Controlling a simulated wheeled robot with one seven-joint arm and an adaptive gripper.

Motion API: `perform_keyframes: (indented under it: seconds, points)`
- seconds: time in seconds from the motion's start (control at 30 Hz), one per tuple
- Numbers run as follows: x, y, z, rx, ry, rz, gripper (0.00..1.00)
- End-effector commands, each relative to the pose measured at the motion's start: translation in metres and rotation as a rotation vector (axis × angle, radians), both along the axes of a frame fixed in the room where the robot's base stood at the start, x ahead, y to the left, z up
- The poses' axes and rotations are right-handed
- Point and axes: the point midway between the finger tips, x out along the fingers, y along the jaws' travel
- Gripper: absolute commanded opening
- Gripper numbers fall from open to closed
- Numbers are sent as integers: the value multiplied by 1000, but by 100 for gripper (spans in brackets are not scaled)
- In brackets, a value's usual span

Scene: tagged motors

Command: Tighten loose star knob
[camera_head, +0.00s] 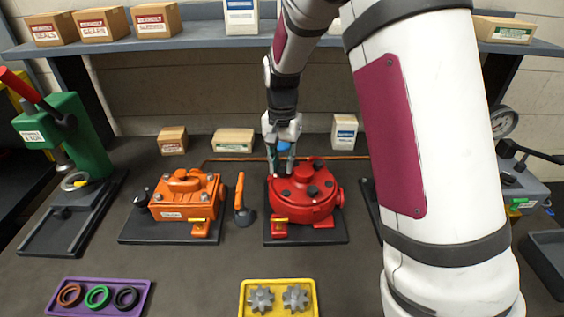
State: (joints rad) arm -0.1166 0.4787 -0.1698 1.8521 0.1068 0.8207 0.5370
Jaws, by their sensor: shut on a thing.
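The red round motor (318,208) stands on a dark base plate in the middle of the bench. Dark knobs sit on its top, one near the middle right (312,190) and one at the front left (286,192). My gripper (281,169) points down at the back left of the red motor's top. Its fingers are shut on a star knob there, which the fingers mostly hide. I cannot tell how far any knob is screwed in.
An orange motor (186,196) and an orange-handled tool (240,195) stand to the left. A green press (90,140) is at far left. A purple tray (73,283) with rings and a yellow tray (245,288) with grey gears lie in front. Small boxes stand behind.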

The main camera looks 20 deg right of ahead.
Motion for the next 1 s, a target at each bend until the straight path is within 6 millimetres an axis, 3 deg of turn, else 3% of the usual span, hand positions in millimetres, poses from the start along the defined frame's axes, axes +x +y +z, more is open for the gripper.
perform_keyframes:
  seconds: [0.3,0.33,0.4,0.77,1.0]
  points:
    - [3,0,4,1,-11,0,0]
    - [3,0,4,1,-11,0,27]
    - [2,0,3,1,-9,0,43]
    - [1,0,3,0,-2,1,43]
    - [2,0,30,-1,-8,1,43]
